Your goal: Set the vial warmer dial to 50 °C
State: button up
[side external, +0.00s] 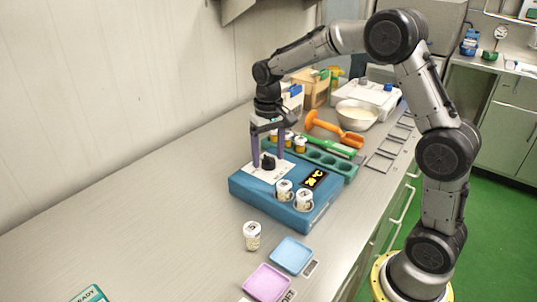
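The vial warmer (245,187) is a blue box on the bench. A black dial (268,164) stands on its white scale plate, with dark marks too small to read. A small black display (314,179) shows orange characters that I cannot read clearly. My gripper (268,159) points straight down over the dial. Its two purple fingers are apart, one on each side of the dial, with a visible gap. I cannot tell whether either finger touches the dial. The dial's pointer direction is not clear.
Two white vials (284,190) sit on the warmer's front part; another vial (252,236) stands on the bench. Blue (291,252) and lilac (267,283) trays lie in front.

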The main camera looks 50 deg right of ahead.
aim_at(268, 157)
dwell(0.3)
notch_tip(268, 157, up, 14)
dwell(0.5)
jog(key=s+a+r+n+t, duration=0.1)
jog(key=s+a+r+t, duration=0.15)
jog(key=s, duration=0.45)
jog(key=s+a+r+t, duration=0.1)
jog(key=s+a+r, duration=0.1)
jog(key=s+r, duration=0.35)
jog(key=s+a+f+n+t, duration=0.1)
jog(key=s+f+n+t, duration=0.1)
jog(key=s+f, duration=1.1)
jog(key=shift+s+a+n, duration=0.25)
jog(key=shift+s+n, duration=0.1)
jog(key=shift+n, duration=0.45)
